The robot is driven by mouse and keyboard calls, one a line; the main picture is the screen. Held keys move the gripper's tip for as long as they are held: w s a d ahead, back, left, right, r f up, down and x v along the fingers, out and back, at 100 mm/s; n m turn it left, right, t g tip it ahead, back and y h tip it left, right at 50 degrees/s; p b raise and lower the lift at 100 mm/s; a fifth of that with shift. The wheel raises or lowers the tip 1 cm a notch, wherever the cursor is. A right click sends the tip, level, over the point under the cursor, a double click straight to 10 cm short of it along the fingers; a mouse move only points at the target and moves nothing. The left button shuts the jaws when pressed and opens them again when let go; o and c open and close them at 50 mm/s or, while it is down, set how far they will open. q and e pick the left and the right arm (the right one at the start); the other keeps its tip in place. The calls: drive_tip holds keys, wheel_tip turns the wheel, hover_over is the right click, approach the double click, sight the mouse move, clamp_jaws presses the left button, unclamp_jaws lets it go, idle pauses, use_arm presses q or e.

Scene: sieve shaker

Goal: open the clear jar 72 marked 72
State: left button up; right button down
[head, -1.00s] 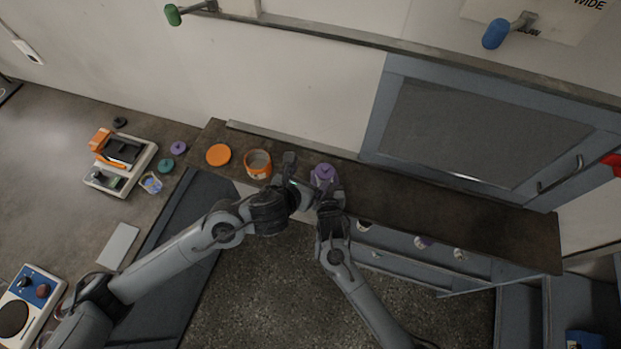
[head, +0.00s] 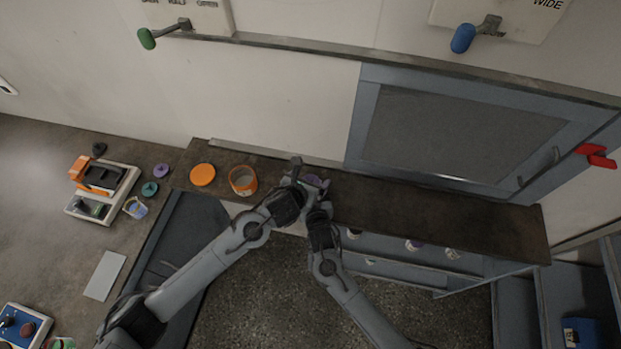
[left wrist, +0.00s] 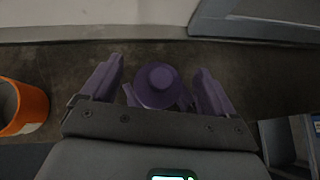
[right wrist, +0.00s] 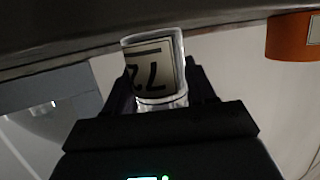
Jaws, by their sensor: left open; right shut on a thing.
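The clear jar 72 (right wrist: 154,68) shows its "72" label upside down in the right wrist view, between the fingers of my right gripper (right wrist: 165,90), which is shut on it. Its purple lid (left wrist: 158,86) is seen from above in the left wrist view, and a bit of the lid (head: 319,183) shows in the head view. My left gripper (left wrist: 160,85) is open, with its fingers on either side of the lid knob; I cannot tell whether they touch it. In the head view my left gripper (head: 300,176) partly hides the jar and lid.
An open orange-rimmed jar (head: 243,181) and an orange lid (head: 203,175) stand on the shelf to the left. The shelf (head: 440,213) is clear to the right. A bench at left holds an orange-and-black device (head: 100,186) and small lids.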

sight(310, 178)
use_arm(q)
drive_tip(key=shift+w+d+f, duration=0.1)
drive_tip(key=shift+w, duration=0.1)
drive_tip(key=c, duration=1.3)
drive_tip(key=shift+o, duration=0.2)
drive_tip(key=shift+r, duration=0.3)
drive_tip(key=shift+r, duration=0.8)
drive_tip(key=shift+r, duration=0.1)
drive_tip(key=shift+r, duration=1.95)
